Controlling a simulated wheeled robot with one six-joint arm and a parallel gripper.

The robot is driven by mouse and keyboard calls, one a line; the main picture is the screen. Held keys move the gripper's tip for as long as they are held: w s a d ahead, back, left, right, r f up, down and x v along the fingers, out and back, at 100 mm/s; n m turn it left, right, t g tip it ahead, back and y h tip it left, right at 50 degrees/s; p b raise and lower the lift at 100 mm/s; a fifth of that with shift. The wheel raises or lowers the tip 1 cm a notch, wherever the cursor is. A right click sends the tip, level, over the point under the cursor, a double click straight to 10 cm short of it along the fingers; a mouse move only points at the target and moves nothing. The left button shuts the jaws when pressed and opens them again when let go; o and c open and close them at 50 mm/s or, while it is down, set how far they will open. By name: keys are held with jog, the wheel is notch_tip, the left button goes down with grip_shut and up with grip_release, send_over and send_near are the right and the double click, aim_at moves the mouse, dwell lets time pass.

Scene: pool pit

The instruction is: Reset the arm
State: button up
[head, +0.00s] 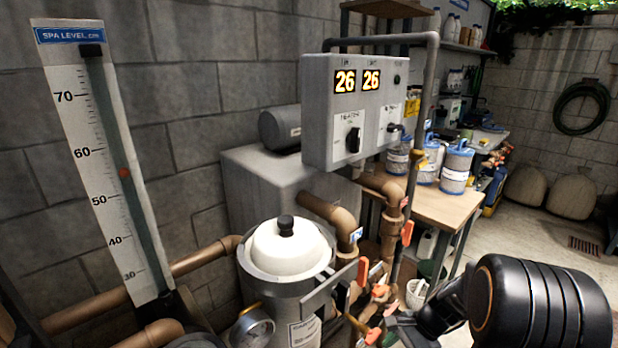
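A thick black, rounded link with an orange ring, which looks like part of my arm (540,305), fills the lower right of the head view. A smaller dark joint extends from it to the left, in front of the pipes and valves.
A white-lidded filter tank (287,245), a gauge (252,328) and orange-handled valves (407,232) crowd the lower middle. A control box (350,110) reads 26 and 26. A spa level scale (105,170) stands left. A wooden table (440,205) holds tubs. Open floor (540,235) lies right.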

jog(key=s+a+r+n+t+h+p, duration=0.1)
jog(key=s+r+n+h+p, duration=0.1)
jog(key=r, duration=0.6)
jog(key=s+a+r+n+t+h+p, duration=0.2)
jog(key=s+r+n+p, duration=0.1)
jog(key=r+n, duration=0.4)
jog(key=s+a+r+n+t+h+p, duration=0.1)
jog(key=s+r+n+h+p, duration=0.1)
jog(key=r, duration=0.8)
jog(key=s+n+p, duration=0.1)
jog(key=n+p, duration=0.1)
jog(key=shift+s+a+n+t+h, duration=0.2)
jog(key=shift+a+n+t+h, duration=0.1)
jog(key=shift+a+n, duration=0.1)
jog(key=shift+d, duration=0.1)
dwell(4.6)
